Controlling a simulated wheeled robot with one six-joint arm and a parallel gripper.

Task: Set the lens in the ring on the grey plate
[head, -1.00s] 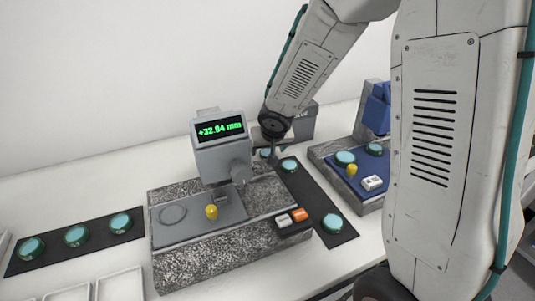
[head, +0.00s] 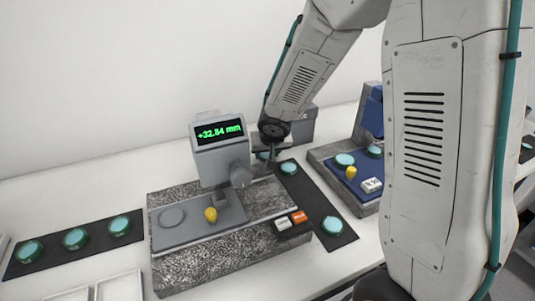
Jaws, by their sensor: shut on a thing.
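The grey plate (head: 190,233) sits on the speckled stone base of the instrument. The ring (head: 172,217) is on the plate's left part and is empty. A yellow knob (head: 211,215) stands on the plate to the right of the ring. My gripper (head: 267,152) is behind and to the right of the instrument head, at the far end of the right dark mat. It is shut on a teal lens (head: 262,156) there. The jaws are small and partly hidden, and I cannot tell whether the lens is clear of the mat.
Two more lenses (head: 288,168) (head: 332,225) lie on the right dark mat (head: 310,198), and several on the left mat (head: 100,238). The instrument head with its display (head: 219,132) rises over the plate. A blue-plated instrument (head: 350,180) stands at right. White trays (head: 120,288) are in front.

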